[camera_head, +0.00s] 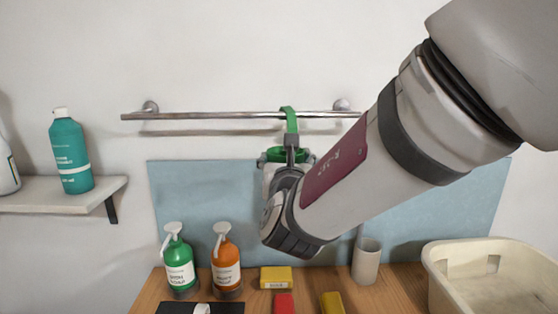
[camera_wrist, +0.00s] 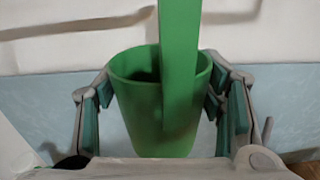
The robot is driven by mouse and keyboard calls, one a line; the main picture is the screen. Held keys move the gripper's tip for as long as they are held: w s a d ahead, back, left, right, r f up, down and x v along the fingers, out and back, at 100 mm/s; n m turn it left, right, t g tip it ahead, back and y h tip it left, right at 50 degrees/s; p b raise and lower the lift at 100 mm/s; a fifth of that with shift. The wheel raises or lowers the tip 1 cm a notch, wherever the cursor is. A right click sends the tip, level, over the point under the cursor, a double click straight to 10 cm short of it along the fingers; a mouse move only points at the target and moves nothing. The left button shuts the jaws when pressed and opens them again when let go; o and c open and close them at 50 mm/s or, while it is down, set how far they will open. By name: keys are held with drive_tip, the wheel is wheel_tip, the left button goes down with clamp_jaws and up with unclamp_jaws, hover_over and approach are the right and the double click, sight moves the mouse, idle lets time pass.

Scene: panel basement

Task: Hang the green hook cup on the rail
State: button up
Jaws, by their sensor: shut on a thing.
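The green hook cup (camera_head: 291,122) is at the rail (camera_head: 220,115), a metal bar on the wall. In the head view its hook top reaches the rail's height near the right end; I cannot tell whether it rests on the bar. My gripper (camera_head: 286,158) is shut on the cup just below the rail, and my arm hides most of the cup's body. In the wrist view the cup (camera_wrist: 148,115) stands upright between the two fingers (camera_wrist: 160,105), with its hook strap rising out of the top of the picture.
Below, a wooden counter (camera_head: 146,297) holds a green pump bottle (camera_head: 179,265), an orange pump bottle (camera_head: 226,265), a yellow box (camera_head: 276,277), a beige cup (camera_head: 367,262) and a cream basin (camera_head: 440,285). A wall shelf (camera_head: 60,194) with a teal bottle (camera_head: 70,155) is at left.

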drive_tip(key=o, duration=1.2)
drive_tip(key=shift+o, duration=0.2)
drive_tip(key=s, duration=0.7)
drive_tip(key=s+d+f+m+g+h, duration=0.2)
drive_tip(key=s+d+m+g+h, duration=0.3)
drive_tip(key=d+m, duration=0.6)
drive_tip(key=s+d+f+m+g+h, duration=0.1)
drive_tip(key=s+d+m+g+h, duration=0.3)
drive_tip(key=s+d+m, duration=0.6)
drive_tip(key=s+d+f+m+g+y, duration=0.3)
drive_tip(key=s+f+m+g, duration=0.1)
drive_tip(key=s+f+m, duration=0.25)
drive_tip(key=s+a+m+y, duration=0.3)
drive_tip(key=a+m+y, duration=0.3)
drive_tip(key=a+m, duration=0.1)
drive_tip(key=shift+s+a+f+m, duration=0.3)
drive_tip(key=shift+m, duration=0.15)
